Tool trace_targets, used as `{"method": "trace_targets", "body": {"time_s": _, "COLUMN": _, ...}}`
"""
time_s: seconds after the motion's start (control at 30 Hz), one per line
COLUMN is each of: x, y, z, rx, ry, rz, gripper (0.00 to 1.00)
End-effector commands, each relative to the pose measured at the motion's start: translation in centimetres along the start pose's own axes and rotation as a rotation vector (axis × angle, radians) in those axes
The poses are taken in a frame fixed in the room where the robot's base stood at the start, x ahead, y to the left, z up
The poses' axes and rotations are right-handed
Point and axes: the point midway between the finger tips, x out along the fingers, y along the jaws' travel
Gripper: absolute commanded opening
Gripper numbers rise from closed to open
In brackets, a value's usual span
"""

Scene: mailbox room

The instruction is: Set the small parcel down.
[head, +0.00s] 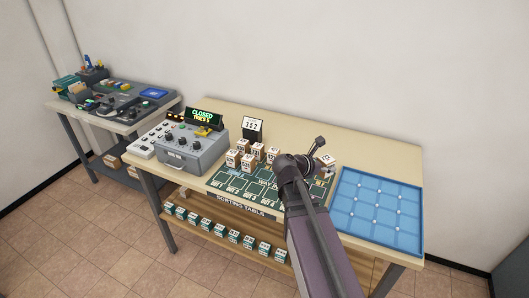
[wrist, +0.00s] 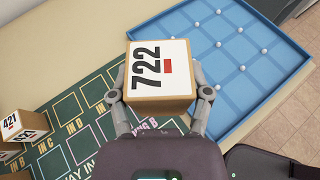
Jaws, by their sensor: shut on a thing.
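The small parcel (wrist: 160,75) is a brown box with a white top label reading 722 and a red mark. In the wrist view my gripper (wrist: 160,93) is shut on it, one finger on each side. The parcel is held over the sorting table, between the dark green marked mat (wrist: 65,130) and the blue tray (wrist: 290,78). Its height above the table is hard to tell. In the head view my arm hides most of the gripper, and the held parcel cannot be made out clearly.
Several small numbered parcels (head: 246,145) stand at the back of the mat. A grey control box (head: 190,152) with a CLOSED display (head: 203,115) is at the table's left. White balls lie in the blue tray. Bare tabletop (head: 375,150) shows behind the tray.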

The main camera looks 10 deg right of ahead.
Motion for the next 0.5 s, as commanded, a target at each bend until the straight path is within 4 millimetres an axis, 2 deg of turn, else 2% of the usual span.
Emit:
{"method": "trace_targets", "body": {"time_s": 0.17, "x": 0.1, "y": 0.2, "z": 0.0, "rx": 0.000, "ry": 0.000, "rz": 0.000, "gripper": 0.11}}
{"method": "trace_targets", "body": {"time_s": 0.27, "x": 0.1, "y": 1.0, "z": -0.3, "rx": -0.002, "ry": 0.000, "rz": 0.005, "gripper": 0.11}}
{"method": "trace_targets", "body": {"time_s": 0.37, "x": 0.0, "y": 2.6, "z": -0.9, "rx": -0.007, "ry": -0.001, "rz": 0.016, "gripper": 0.11}}
{"method": "trace_targets", "body": {"time_s": 0.5, "x": -0.5, "y": 6.2, "z": -2.1, "rx": -0.018, "ry": -0.001, "rz": 0.042, "gripper": 0.11}}
